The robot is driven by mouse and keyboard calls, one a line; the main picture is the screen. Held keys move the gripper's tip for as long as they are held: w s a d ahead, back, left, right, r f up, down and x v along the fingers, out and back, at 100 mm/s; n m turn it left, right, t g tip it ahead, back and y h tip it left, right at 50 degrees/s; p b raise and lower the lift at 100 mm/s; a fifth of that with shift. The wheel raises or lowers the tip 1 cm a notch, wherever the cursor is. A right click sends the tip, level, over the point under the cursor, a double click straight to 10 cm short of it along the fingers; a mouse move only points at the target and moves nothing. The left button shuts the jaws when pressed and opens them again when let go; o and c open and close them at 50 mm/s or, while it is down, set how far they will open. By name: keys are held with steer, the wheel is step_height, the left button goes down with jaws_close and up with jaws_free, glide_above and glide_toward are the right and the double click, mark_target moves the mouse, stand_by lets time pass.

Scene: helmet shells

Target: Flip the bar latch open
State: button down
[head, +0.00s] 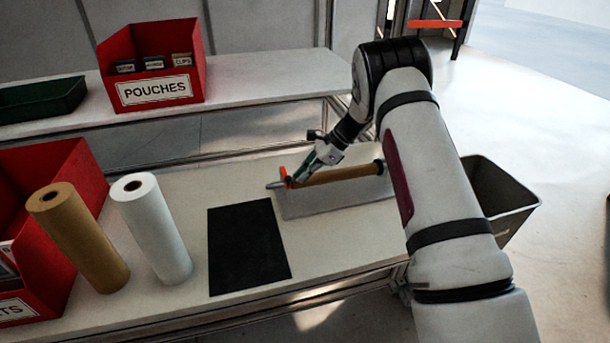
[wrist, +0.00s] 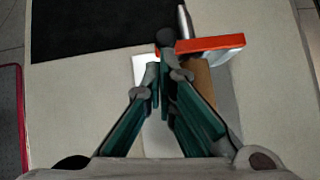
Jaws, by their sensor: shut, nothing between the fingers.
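The bar latch is an orange-red piece (head: 283,174) at the left end of a roll holder on the table. In the wrist view the latch (wrist: 212,45) lies crosswise just ahead of the fingertips, with a grey rod end beyond it. The holder carries a brown roll (head: 338,174) above a pale metal base (head: 320,202). My gripper (head: 297,179) is low beside the latch. In the wrist view its fingers (wrist: 163,68) are shut and empty, close to the latch's left end. Whether they touch it I cannot tell.
A black mat (head: 247,248) lies in front of the holder. A white roll (head: 151,229) and a brown roll (head: 78,237) stand at left by a red bin (head: 50,175). A red POUCHES bin (head: 152,72) is on the back shelf. A grey bin (head: 500,195) is at right.

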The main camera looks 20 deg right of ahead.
steer(key=shift+a, duration=0.1)
steer(key=shift+s+a+m+t, duration=0.2)
steer(key=shift+m+t, duration=0.1)
steer(key=shift+m, duration=0.1)
